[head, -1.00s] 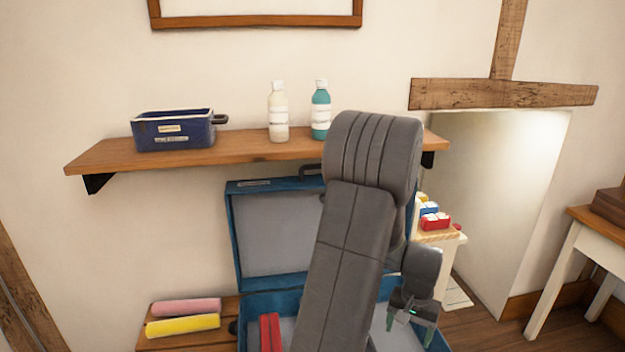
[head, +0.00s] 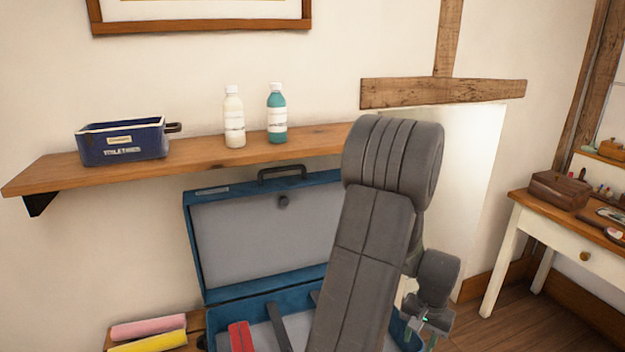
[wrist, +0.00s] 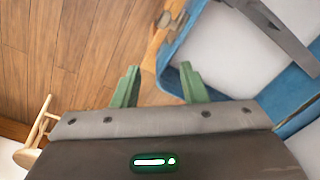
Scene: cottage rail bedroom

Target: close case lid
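The blue case (head: 262,300) stands open below the shelf, its lid (head: 265,235) raised upright with a grey lining and a dark handle on its top edge. A red item (head: 241,337) and dark straps lie in the case's base. My arm hides the right part of the lid and base. My gripper (head: 425,340) hangs at the right side of the case, low in the head view. In the wrist view its two green fingers (wrist: 158,85) are apart with nothing between them. The case's blue rim (wrist: 172,45) shows beyond them to the right.
A wooden shelf (head: 185,167) above the lid holds a navy box (head: 122,143), a white bottle (head: 234,118) and a teal bottle (head: 277,115). Pink and yellow rolls (head: 148,345) lie left of the case. A white table (head: 545,232) stands at right. Wood floor (wrist: 60,50) is clear beside the case.

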